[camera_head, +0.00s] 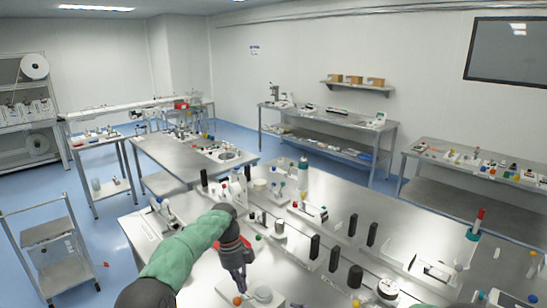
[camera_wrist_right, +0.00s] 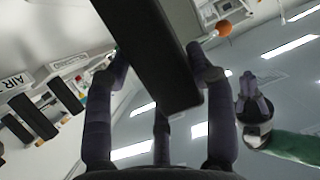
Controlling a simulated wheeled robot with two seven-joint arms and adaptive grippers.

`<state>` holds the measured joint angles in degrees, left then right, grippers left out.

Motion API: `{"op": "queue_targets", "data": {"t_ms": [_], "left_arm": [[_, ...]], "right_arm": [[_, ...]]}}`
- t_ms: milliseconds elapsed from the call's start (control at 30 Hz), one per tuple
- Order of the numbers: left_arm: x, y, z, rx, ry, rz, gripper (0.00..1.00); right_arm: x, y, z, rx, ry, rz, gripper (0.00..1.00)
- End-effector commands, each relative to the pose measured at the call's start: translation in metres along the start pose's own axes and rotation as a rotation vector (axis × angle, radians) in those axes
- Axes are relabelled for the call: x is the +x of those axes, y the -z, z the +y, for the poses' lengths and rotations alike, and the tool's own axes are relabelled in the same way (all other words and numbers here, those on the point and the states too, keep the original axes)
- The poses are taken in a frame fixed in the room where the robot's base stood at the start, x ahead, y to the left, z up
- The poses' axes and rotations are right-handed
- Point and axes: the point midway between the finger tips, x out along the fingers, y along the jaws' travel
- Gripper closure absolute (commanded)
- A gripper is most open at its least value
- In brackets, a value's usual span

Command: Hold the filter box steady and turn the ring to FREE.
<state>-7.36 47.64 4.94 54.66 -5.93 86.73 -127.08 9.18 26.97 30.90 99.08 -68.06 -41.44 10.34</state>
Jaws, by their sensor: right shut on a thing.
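My right gripper (camera_wrist_right: 160,65) shows only in its wrist view, its fingers shut on a long dark block (camera_wrist_right: 150,35). I cannot tell whether this block is part of the filter box. My left gripper (camera_head: 240,286) points down in the head view, just above a pale box with a round top (camera_head: 263,294) at the bottom edge. The left gripper also shows in the right wrist view (camera_wrist_right: 253,82), with no object visible in it. Its fingers are too small to tell open from shut. The ring and any FREE marking are not readable.
An orange ball (camera_head: 237,300) lies beside the pale box and shows in the right wrist view (camera_wrist_right: 224,28). Several black upright blocks stand along the bench, one of them near the middle (camera_head: 314,246).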

Motion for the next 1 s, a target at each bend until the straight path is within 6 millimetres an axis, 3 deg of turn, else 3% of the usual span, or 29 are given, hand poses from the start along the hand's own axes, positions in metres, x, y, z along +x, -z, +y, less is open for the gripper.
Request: {"op": "queue_targets", "data": {"t_ms": [33,300,333,400,800,1000], "left_arm": [[-0.001,0.000,0.000,0.000,0.000,0.000,1.00],[-0.001,0.000,0.000,0.000,0.000,0.000,1.00],[-0.001,0.000,0.000,0.000,0.000,0.000,1.00],[-0.001,0.000,0.000,0.000,0.000,0.000,1.00],[-0.001,0.000,0.000,0.000,0.000,0.000,1.00],[-0.001,0.000,0.000,0.000,0.000,0.000,1.00]], "right_arm": [[0.000,-0.009,-0.006,0.011,0.009,-0.020,1.00],[0.000,-0.007,-0.006,0.012,0.008,-0.019,1.00],[0.000,-0.007,-0.006,0.012,0.008,-0.019,0.39],[0.000,-0.007,-0.005,0.011,0.007,-0.018,0.19],[-0.002,-0.001,-0.001,0.004,0.001,-0.008,0.17],[-0.025,0.000,0.000,0.005,-0.002,-0.007,0.17]]}}
